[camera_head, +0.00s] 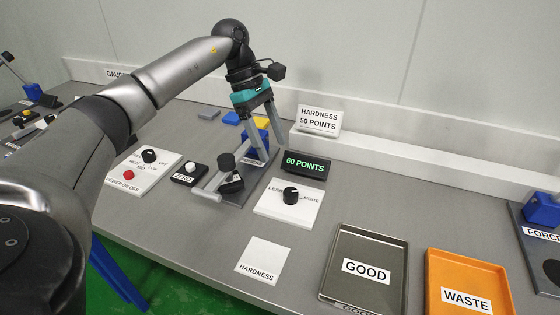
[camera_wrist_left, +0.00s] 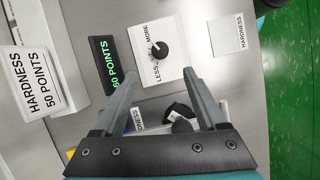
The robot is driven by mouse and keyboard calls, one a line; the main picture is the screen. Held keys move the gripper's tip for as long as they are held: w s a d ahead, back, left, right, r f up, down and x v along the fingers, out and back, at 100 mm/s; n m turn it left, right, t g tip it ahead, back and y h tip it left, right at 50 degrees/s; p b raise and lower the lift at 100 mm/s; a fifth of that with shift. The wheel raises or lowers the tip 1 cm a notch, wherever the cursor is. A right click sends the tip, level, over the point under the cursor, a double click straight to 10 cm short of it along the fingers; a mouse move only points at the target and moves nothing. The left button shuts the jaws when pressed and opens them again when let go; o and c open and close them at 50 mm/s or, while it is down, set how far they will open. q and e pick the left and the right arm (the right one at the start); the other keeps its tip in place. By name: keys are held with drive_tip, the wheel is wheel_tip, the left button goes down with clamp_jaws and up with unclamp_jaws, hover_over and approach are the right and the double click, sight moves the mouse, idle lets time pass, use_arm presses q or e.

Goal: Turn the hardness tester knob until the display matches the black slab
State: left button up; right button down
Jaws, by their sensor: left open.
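The black knob (camera_head: 290,195) sits on a white plate (camera_head: 272,212) marked LESS and MORE. It also shows in the wrist view (camera_wrist_left: 159,50), where its white mark points up and left. The black display (camera_head: 306,165) reads 60 POINTS in green. A white sign (camera_head: 319,120) behind it reads HARDNESS 50 POINTS. A dark piece (camera_head: 231,184) lies at the tester's base, partly hidden; I cannot tell whether it is the black slab. My left gripper (camera_head: 264,150) is open and empty, above and behind the knob, apart from it. My right gripper is not in view.
A white HARDNESS card (camera_head: 263,259) lies in front of the knob plate. A grey GOOD tray (camera_head: 336,263) and an orange WASTE tray (camera_head: 433,275) stand to the right. A ZERO button box (camera_head: 188,174) and a switch panel (camera_head: 140,175) stand left. A pale ledge runs behind.

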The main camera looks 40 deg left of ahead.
use_arm(q)
drive_tip(key=shift+v, duration=1.65)
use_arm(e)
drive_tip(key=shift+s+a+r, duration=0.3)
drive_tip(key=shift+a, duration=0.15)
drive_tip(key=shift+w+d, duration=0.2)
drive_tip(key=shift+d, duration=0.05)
